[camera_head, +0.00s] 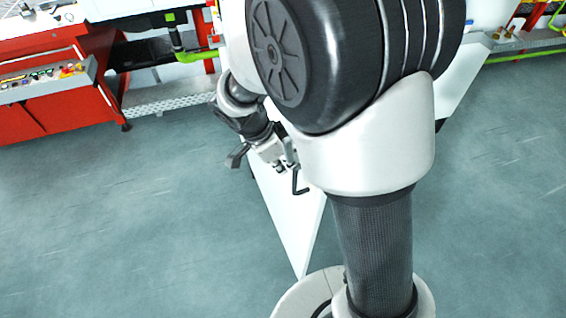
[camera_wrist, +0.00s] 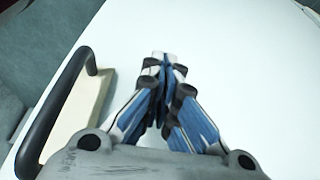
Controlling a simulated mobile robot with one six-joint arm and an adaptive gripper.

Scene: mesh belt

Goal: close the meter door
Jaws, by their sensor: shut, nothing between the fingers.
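The meter door is a large white panel (camera_head: 292,228) that stands open, jutting out toward my base in the head view. Its white face (camera_wrist: 235,70) fills most of the wrist view. A black bar handle (camera_head: 299,184) sticks out from the door; in the wrist view the handle (camera_wrist: 58,112) runs along the left, beside a pale beige block. My gripper (camera_head: 284,163) is beside the door near the handle. In the wrist view its fingertips (camera_wrist: 162,62) are together and empty, in front of the white face, right of the handle. I cannot tell whether they touch the door.
A red cabinet (camera_head: 60,110) with a control panel stands at the upper left. Green pipes (camera_head: 192,55) and a grey metal walkway (camera_head: 165,98) run along the back. The teal floor is clear left and right of the door. My arm hides much of the middle.

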